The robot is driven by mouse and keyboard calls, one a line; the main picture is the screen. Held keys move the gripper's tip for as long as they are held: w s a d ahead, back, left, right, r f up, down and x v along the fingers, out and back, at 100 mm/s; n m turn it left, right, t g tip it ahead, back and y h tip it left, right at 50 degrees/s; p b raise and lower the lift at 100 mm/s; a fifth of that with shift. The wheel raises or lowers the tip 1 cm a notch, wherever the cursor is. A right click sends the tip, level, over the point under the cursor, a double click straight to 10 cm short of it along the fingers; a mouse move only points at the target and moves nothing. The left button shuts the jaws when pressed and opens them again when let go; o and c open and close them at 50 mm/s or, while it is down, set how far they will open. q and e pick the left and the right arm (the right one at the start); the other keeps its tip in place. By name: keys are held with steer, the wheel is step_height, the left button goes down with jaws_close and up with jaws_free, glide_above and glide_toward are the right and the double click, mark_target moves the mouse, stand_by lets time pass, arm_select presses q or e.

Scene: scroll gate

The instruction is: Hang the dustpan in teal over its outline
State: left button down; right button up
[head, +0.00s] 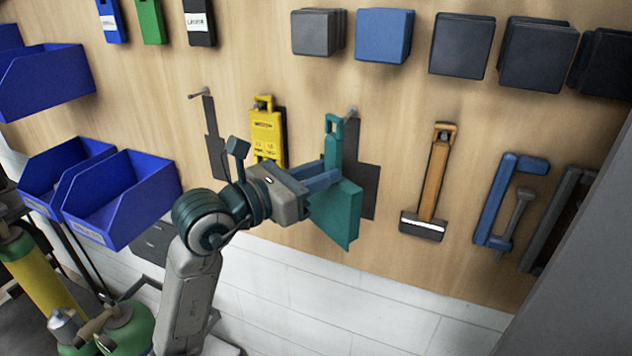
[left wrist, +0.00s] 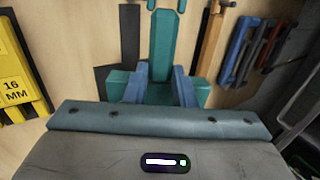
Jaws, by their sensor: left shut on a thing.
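The teal dustpan (head: 337,205) hangs in my left gripper (head: 328,180), pan down and handle up, with a loop at the top. My left gripper is shut on it, and the blue fingers also show on either side of it in the left wrist view (left wrist: 161,88). The dustpan's dark outline (head: 367,188) is on the wooden board, partly hidden behind the dustpan. A peg (head: 352,112) sticks out at the outline's top. In the head view the loop is just left of the peg; I cannot tell whether they touch. My right gripper is not in view.
A yellow tool (head: 267,137) hangs left of the dustpan and an orange-handled tool (head: 433,180) right of it. An empty outline (head: 214,140) with a peg is farther left. Blue bins (head: 120,200) stick out at the left. A blue clamp (head: 497,205) hangs at the right.

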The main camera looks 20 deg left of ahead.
arm_select(q)
steer(key=shift+w, duration=1)
steer(key=shift+w+f, duration=0.15)
steer(key=shift+w, duration=0.85)
steer(key=shift+w+d+b, duration=0.1)
steer(key=shift+w+b, duration=0.2)
steer(key=shift+w, duration=0.6)
steer(key=shift+w+d+b, duration=0.1)
steer(key=shift+w+b, duration=0.05)
steer(key=shift+b, duration=0.15)
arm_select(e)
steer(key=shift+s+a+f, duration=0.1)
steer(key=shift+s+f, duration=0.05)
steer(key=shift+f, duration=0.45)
arm_select(q)
steer(key=shift+w+f, duration=0.1)
steer(key=shift+w, duration=0.05)
